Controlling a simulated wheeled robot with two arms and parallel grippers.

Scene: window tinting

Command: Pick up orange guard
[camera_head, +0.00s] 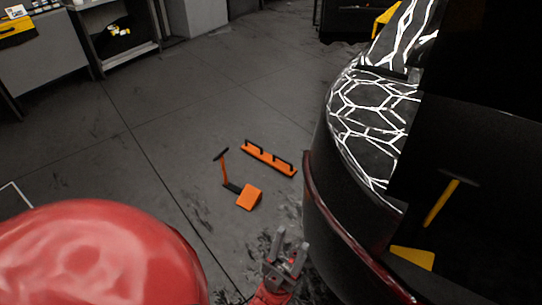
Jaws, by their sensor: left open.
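Two orange things lie on the grey floor, and I cannot tell which is the guard. One is an orange bar (268,160) with black handle-like parts along it. Nearer to me is an orange wedge (249,197) joined to a black piece, with an orange stick and black T-shaped top (222,165) beside it. My left gripper (291,241) is at the bottom middle, nearer than both and a little right of the wedge. Its grey fingers are apart and hold nothing. My right gripper is not in view.
A dark glossy car-like body (340,235) fills the right, close beside my left gripper. Yellow shapes (437,205) on its dark side look like reflections. A large red rounded surface (95,255) fills the lower left. Shelves (125,45) stand at the back left. The floor between is clear.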

